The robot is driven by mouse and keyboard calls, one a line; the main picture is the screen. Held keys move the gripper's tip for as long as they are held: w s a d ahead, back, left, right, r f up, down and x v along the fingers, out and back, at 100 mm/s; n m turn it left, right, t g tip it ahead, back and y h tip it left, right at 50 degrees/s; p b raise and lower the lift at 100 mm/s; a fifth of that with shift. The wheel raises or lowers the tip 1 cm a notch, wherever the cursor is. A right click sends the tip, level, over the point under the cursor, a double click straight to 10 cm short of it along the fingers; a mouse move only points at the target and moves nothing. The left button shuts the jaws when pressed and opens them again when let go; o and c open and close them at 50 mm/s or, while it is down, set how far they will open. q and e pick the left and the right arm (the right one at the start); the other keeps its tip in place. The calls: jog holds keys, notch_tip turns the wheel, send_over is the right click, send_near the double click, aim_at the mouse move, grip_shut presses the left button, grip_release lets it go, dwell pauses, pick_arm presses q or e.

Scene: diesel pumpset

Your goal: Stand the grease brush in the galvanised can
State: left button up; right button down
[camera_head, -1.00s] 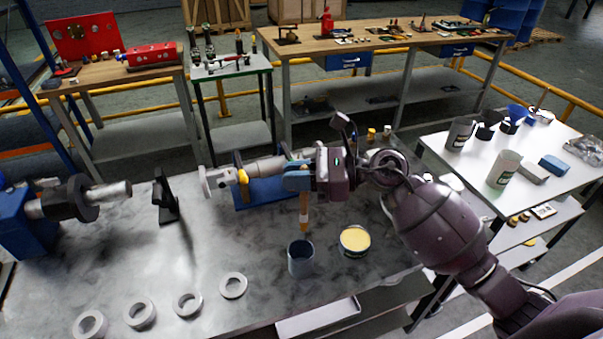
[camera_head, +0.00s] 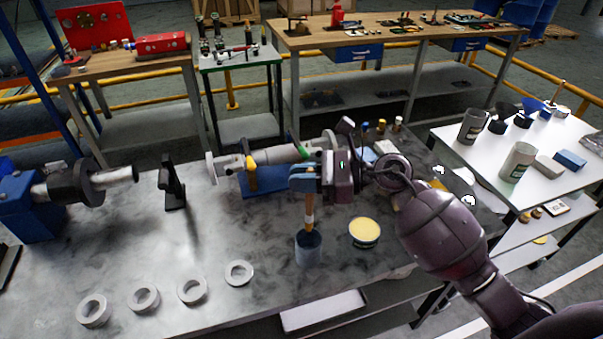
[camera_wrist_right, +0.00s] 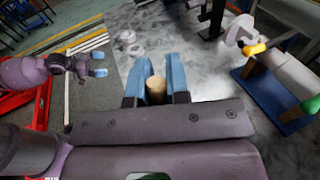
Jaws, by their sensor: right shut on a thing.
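My right gripper (camera_head: 303,184) is shut on the grease brush (camera_head: 310,212), which hangs upright with its light wooden handle and lower end below the blue fingers. In the right wrist view the round handle end (camera_wrist_right: 156,90) shows between both fingers. The galvanised can (camera_head: 308,252), a small grey-blue cylinder, stands upright on the grey bench directly below. The brush's lower end overlaps the can's mouth; I cannot tell how deep it is inside. My left gripper (camera_wrist_right: 99,64) shows in the right wrist view, its blue fingers apart and empty, away from the bench.
An open tin of yellow grease (camera_head: 364,232) stands just right of the can. Several grey rings (camera_head: 239,273) lie at the front of the bench. A pump part on a blue base (camera_head: 265,184) lies behind the gripper. A black bracket (camera_head: 173,188) stands left.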

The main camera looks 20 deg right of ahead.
notch_tip(320, 180, down, 8)
jog(key=b, duration=0.6)
dwell(0.4)
jog(key=c, duration=1)
grip_release()
jog(key=shift+d+f, duration=0.1)
